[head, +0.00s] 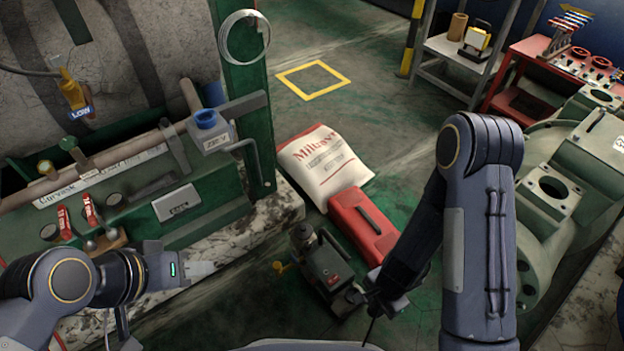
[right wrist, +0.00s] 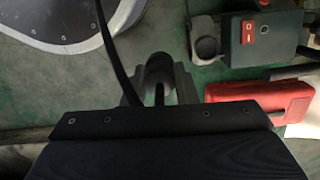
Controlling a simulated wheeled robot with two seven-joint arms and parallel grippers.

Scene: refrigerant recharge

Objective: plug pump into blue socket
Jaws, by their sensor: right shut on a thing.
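The blue socket (head: 205,118) sits on a grey box on the green machine at the left of the head view. The pump (head: 328,265), dark with a red switch, stands on the floor; it also shows in the right wrist view (right wrist: 265,35). My right gripper (head: 387,300) is beside the pump, shut on a dark plug (right wrist: 160,68) with a black cable (right wrist: 116,60). The plug is mostly hidden in the head view, well away from the socket. My left gripper (head: 200,268) is at lower left, near the machine's stone base; its finger gap is unclear.
A red toolbox (head: 362,228) and a white sack (head: 322,160) lie on the floor behind the pump. A yellow valve with a LOW tag (head: 80,112) and pipes stand left of the socket. A green machine (head: 565,190) stands at right. Floor beyond the sack is clear.

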